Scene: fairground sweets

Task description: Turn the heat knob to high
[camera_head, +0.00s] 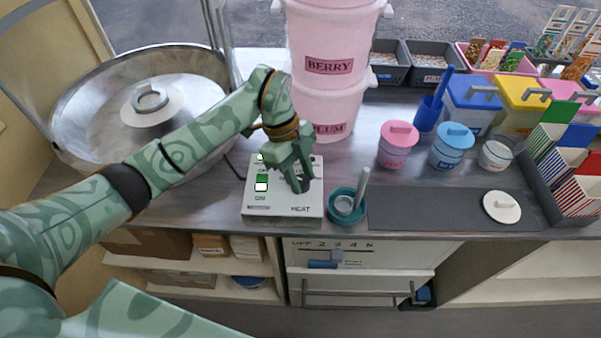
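The pale control box (256,211) stands near the counter's front edge, with "ON" and "HEAT" printed on it. A green switch with a white lower part (262,182) shows on its left side. My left gripper (301,182) reaches down over the box's right side, above the "HEAT" label. Its fingers cover the place of the heat knob, so the knob's setting is hidden. A dark part shows by the fingertips, but I cannot tell whether they grip it. My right gripper is not in view.
A large metal bowl (75,92) stands at the left. Pink "BERRY" and "PLUM" tubs (330,100) are stacked behind the box. A teal bowl with a grey handle (347,206) sits close to the box's right. A dark mat (430,208) lies further right.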

